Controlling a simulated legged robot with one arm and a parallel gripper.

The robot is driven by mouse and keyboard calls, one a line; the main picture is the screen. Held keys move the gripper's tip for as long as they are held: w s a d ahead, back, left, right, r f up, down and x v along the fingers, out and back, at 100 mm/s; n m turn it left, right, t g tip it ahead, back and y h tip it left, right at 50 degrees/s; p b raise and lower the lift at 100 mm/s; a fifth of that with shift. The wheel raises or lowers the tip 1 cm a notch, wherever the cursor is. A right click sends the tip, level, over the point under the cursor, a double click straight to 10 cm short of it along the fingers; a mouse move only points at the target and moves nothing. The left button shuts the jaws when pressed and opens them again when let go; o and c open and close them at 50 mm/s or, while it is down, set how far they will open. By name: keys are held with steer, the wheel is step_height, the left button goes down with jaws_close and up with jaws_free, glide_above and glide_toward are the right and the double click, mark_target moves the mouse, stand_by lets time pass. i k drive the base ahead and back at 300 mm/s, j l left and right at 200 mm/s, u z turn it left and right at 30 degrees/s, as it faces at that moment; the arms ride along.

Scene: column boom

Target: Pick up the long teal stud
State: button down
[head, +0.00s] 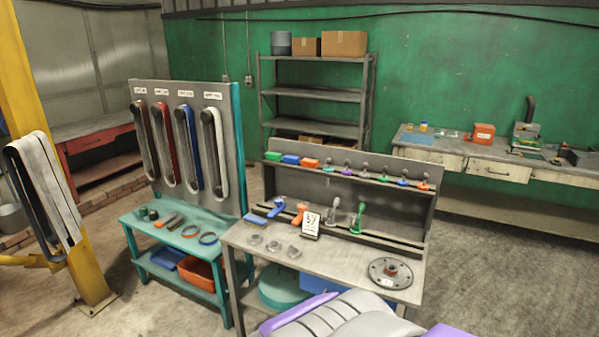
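I cannot make out for certain which piece is the long teal stud. Small upright pieces with coloured ends line the upper ledge of the grey workbench (335,258); one green-teal piece (384,178) stands among purple and red ones. My gripper is not in view.
A flanged disc (391,273) and several grey pieces (274,246) lie on the workbench top. A teal stand (160,232) with hanging belts adjoins it on the left. A yellow post (62,190) stands far left. Open floor (500,280) lies to the right.

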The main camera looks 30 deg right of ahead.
mark_target(328, 168)
steer(key=z, duration=1.15)
